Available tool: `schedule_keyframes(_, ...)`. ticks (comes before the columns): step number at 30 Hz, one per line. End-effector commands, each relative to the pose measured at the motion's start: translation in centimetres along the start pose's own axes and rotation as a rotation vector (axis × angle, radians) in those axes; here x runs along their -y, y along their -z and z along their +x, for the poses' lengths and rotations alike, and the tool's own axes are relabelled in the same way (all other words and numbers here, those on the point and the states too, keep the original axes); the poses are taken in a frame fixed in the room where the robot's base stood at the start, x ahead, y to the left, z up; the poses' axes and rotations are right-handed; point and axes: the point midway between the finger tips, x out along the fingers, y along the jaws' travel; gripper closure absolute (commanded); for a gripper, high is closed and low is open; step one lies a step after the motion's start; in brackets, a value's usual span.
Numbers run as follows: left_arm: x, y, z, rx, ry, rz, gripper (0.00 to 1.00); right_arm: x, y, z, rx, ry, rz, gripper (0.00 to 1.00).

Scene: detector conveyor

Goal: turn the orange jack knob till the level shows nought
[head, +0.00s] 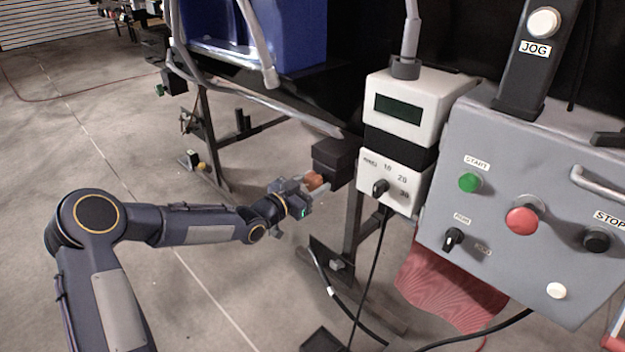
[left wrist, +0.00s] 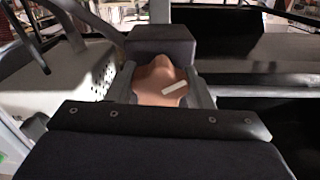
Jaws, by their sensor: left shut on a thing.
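The orange jack knob (head: 315,181) sits at the left side of a dark block (head: 334,160) under the conveyor frame. My left gripper (head: 318,187) is shut on the knob. In the left wrist view the knob (left wrist: 160,82) lies between the two fingers of my left gripper (left wrist: 162,88), with a pale mark slanting up to the right. The dark block (left wrist: 162,42) stands just beyond it. The level display (head: 398,109) on the white box is dark, and I can read no figure on it. My right gripper is not in view.
A white unit with a black selector (head: 380,187) hangs right of the knob. A grey control panel (head: 520,130) with START, STOP and JOG controls fills the right side. Cables hang below. The floor (head: 110,135) at left is mostly open.

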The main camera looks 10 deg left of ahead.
Motion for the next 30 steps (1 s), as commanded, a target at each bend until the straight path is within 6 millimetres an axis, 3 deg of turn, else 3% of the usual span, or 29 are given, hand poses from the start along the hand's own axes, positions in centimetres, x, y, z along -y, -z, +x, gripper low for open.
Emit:
schedule_keyframes(18,-0.2,0.0,-0.1,0.002,0.001,-0.583,0.76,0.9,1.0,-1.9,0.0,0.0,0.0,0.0)
schedule_keyframes(30,-0.3,0.0,-0.1,0.003,0.001,-0.86,0.76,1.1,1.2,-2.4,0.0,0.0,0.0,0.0)
